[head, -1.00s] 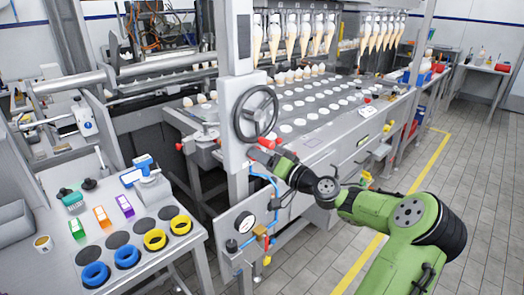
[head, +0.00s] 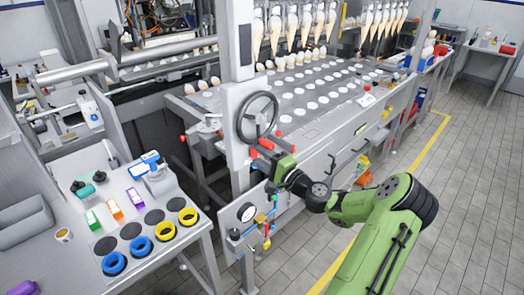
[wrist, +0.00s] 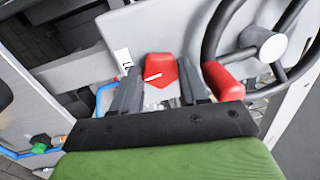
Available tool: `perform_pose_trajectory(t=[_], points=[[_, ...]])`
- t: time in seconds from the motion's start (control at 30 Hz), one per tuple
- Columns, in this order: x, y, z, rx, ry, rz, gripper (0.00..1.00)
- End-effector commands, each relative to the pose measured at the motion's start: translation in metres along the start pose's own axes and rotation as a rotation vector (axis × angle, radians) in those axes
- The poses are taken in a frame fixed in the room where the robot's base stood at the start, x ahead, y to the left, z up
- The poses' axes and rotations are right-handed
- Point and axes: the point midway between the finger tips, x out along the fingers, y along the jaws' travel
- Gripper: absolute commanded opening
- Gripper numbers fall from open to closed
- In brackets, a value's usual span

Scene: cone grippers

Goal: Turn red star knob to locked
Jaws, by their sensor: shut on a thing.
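The red star knob (wrist: 160,70) sits on the grey machine panel, between the two dark fingers of my gripper (wrist: 159,92) in the wrist view. The fingers are shut on it. A white line shows on the knob, slanting across its lower part. A small white label with a black mark (wrist: 123,61) is on the panel just left of the knob. In the head view my gripper (head: 268,161) is at the panel, just below the handwheel; the fingers and knob are too small there to make out the grip.
The spoked handwheel (head: 257,117) is close above my gripper; its red handle (wrist: 222,81) is just right of the right finger. A gauge (head: 247,212) and blue hose are below. A side table (head: 208,236) with coloured rings stands left. Open floor lies right.

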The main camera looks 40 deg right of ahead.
Motion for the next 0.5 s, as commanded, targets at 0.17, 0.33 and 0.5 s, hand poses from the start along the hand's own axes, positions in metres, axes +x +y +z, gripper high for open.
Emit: perform_pose_trajectory(t=[0.17,0.33,0.5], points=[[0.0000,-0.0005,0.0004,0.065,0.006,0.001,0.13],[-0.0001,0.0001,0.0002,0.093,0.009,0.000,0.13],[-0.0001,0.0006,0.0001,0.101,0.010,-0.001,0.13]])
